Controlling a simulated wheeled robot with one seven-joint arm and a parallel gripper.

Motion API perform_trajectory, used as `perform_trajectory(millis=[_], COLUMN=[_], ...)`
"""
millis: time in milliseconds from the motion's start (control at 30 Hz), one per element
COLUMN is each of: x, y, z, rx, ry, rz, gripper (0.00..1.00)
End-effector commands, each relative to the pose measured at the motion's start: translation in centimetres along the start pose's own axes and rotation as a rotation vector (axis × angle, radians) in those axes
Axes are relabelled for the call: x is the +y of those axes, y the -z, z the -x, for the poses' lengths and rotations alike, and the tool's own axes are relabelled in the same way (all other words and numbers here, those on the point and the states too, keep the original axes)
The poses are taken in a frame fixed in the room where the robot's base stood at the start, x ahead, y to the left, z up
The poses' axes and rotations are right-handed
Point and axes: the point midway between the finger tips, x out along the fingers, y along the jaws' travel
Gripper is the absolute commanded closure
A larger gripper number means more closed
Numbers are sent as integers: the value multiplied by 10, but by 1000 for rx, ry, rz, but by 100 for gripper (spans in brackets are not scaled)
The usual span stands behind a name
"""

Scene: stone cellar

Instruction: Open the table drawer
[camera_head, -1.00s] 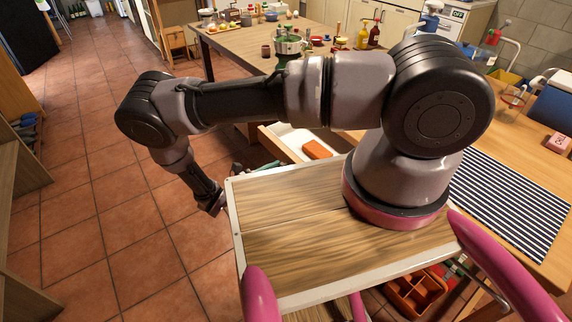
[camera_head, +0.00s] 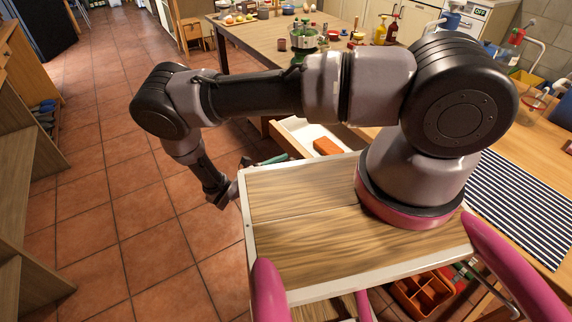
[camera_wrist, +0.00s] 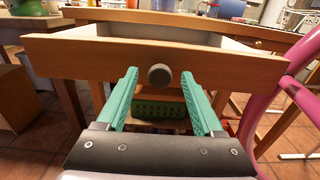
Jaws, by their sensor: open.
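The table drawer (camera_head: 296,136) is pulled out from the wooden table in the head view. It has a white inside and holds an orange block (camera_head: 326,146). In the wrist view the wooden drawer front (camera_wrist: 90,58) spans the picture, with white inner walls behind it and a round grey knob (camera_wrist: 159,75) at its middle. My gripper (camera_wrist: 159,74) is open, its teal fingers one on each side of the knob in the picture, with visible gaps. I cannot tell whether the tips reach the knob's depth. In the head view my wooden top partly hides the gripper.
Bottles, bowls and a green-and-silver pot (camera_head: 308,38) stand on the table (camera_head: 262,42). A counter with a striped mat (camera_head: 520,205) is at the right. An orange divided tray (camera_head: 422,292) is low at the front. Tiled floor is free at the left.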

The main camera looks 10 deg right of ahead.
Motion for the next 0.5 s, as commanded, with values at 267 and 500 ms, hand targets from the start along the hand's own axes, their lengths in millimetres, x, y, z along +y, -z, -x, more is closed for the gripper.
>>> perform_trajectory(millis=[267,500], x=[0,0], y=[1,0], z=[49,91], rx=[2,2], ry=[-4,-3], rz=[-2,-1], gripper=[31,31])
